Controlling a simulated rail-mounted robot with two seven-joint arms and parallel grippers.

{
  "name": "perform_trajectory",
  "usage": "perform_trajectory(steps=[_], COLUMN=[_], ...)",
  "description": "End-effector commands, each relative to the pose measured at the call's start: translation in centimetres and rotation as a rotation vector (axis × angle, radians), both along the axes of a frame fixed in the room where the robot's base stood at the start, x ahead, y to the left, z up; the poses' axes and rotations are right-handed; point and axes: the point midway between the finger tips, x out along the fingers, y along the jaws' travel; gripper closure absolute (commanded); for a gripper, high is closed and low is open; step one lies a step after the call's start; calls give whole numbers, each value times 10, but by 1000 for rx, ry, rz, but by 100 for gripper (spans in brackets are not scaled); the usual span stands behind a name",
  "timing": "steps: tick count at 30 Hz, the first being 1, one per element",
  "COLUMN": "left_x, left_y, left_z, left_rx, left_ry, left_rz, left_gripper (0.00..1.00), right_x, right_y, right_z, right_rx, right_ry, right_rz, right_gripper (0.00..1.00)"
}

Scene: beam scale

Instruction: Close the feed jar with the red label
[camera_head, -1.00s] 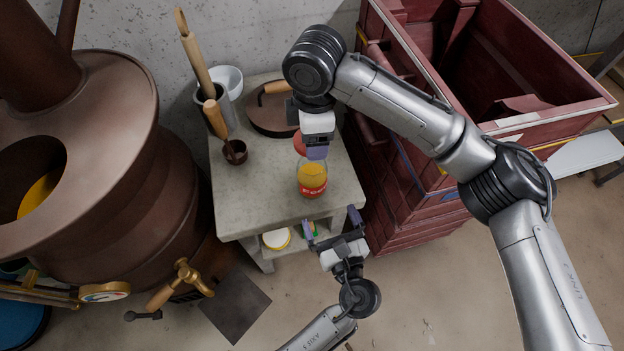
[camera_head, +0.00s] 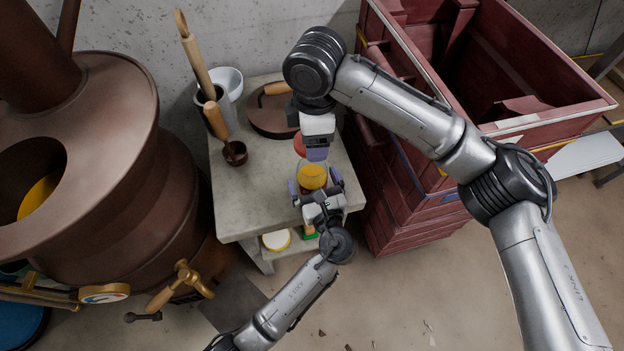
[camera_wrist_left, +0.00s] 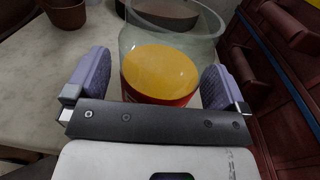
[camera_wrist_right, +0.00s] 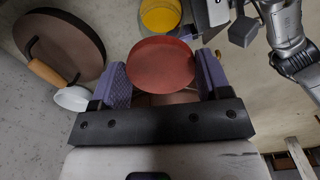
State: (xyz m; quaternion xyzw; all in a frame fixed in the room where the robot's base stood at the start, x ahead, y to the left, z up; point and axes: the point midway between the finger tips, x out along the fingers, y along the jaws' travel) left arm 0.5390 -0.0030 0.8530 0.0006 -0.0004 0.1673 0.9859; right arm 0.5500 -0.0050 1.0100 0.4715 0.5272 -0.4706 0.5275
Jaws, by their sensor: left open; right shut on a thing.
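The feed jar (camera_head: 311,178) is clear glass with yellow feed inside and stands upright near the front of the stone table. Its red label shows only as a strip in the left wrist view (camera_wrist_left: 185,99). My left gripper (camera_head: 315,186) is open, with one purple finger on each side of the jar; contact cannot be told. My right gripper (camera_head: 314,150) is shut on a red round lid (camera_wrist_right: 161,65), held above and behind the jar. The lid is partly hidden by the gripper in the head view. The jar's mouth is uncovered.
The stone table (camera_head: 245,195) also bears a lidded brown pan (camera_head: 270,118), a small brown cup (camera_head: 235,155) and a pot with rolling pins (camera_head: 222,112). Red stacked crates (camera_head: 400,180) stand close on the right, a copper still (camera_head: 110,180) on the left.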

Motion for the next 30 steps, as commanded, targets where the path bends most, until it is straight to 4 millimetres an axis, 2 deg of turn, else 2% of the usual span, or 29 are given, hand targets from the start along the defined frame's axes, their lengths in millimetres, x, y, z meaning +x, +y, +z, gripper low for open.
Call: perform_trajectory(steps=[6,16,30], left_x=[9,10,10], left_y=[3,4,3], left_z=[0,0,0], left_rx=[0,-1,-1], left_ry=[1,1,1], left_rz=[-1,-1,0], left_gripper=[0,0,45], right_x=[0,0,0], right_y=[0,0,0], right_z=[0,0,0], right_rx=[0,0,0], right_ry=[0,0,0], right_rz=[0,0,0], right_gripper=[52,52,52])
